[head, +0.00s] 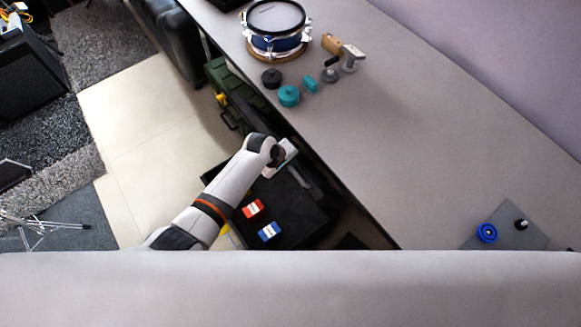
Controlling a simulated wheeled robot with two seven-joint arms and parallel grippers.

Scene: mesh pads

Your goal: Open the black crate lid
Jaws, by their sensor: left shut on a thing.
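The black crate (285,213) is on the floor beside the long table, low in the middle of the head view. A red item and a blue item show against its dark surface; I cannot tell whether they lie on it or inside. My left gripper (290,160) is at the crate's far side, shut on what looks like the lid's edge. The fingertips and the lid's edge are small and dark, so the lid's angle is unclear. My right gripper is not in view.
The grey table (400,140) overhangs close to the crate's right. On it are a blue drum (275,44), teal weights (289,96) and a grey pad (505,232). A green case (222,78) stands beyond the crate. Tiled floor at left is clear.

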